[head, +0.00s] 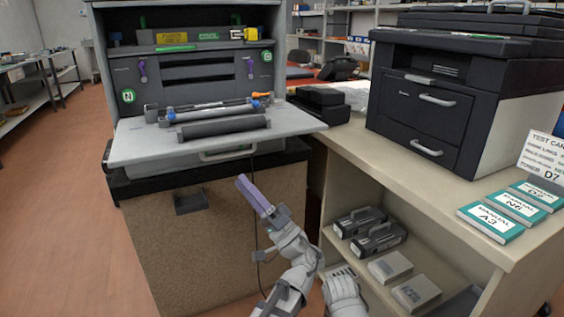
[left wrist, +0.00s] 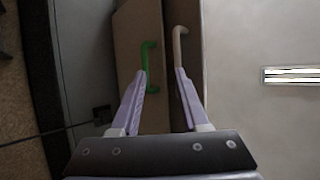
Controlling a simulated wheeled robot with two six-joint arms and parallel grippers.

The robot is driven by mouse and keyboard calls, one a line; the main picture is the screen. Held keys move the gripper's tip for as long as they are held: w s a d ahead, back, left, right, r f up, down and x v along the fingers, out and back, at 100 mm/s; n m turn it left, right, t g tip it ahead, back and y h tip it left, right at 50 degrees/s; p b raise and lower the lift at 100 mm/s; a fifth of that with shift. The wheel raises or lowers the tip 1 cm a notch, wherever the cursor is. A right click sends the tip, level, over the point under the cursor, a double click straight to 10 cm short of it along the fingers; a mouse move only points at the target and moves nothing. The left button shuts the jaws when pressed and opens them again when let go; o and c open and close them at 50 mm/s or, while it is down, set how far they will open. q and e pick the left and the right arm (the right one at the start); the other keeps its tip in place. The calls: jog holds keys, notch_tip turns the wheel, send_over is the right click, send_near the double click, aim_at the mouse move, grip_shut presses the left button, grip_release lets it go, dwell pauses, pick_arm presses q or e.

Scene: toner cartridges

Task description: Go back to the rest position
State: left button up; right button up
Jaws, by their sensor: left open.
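My left gripper (head: 243,182) is in front of the open printer's brown cabinet in the head view, its lilac fingers pointing up and left. In the left wrist view its two fingers (left wrist: 160,75) are apart with nothing held between them. A green handle (left wrist: 149,65) and a beige handle (left wrist: 179,45) show beyond the fingertips there.
The opened printer (head: 200,45) has a lowered grey flap (head: 135,145) bearing a dark roller (head: 222,127). A beige counter (head: 440,185) with a second printer (head: 425,105) stands right. Cartridges (head: 378,238) lie on its shelf. Floor at left is clear.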

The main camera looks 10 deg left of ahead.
pick_arm(q)
jog(key=s+a+f+g+h, duration=0.25)
jog(key=a+f+h, duration=0.35)
jog(key=f, duration=0.6)
jog(key=s+a+f+g+h, duration=0.1)
jog(key=a+f+g+h, duration=0.35)
jog(key=f, duration=0.65)
jog(key=s+d+f+g+h, duration=0.1)
jog(key=s+d+f+h, duration=0.1)
jog(key=d+f+h, duration=0.45)
jog(key=s+d+f+g+h, duration=0.1)
jog(key=s+d+f+h, duration=0.2)
jog(key=d+f+h, duration=0.35)
jog(key=s+d+r+m+p, duration=0.5)
jog(key=s+d+r+p, duration=0.1)
jog(key=d+r+p, duration=0.45)
notch_tip(320, 180, up, 36)
jog(key=p, duration=3.6)
jog(key=shift+w+r+n+g+p, duration=0.15)
jog(key=shift+w+n+g+p, duration=0.15)
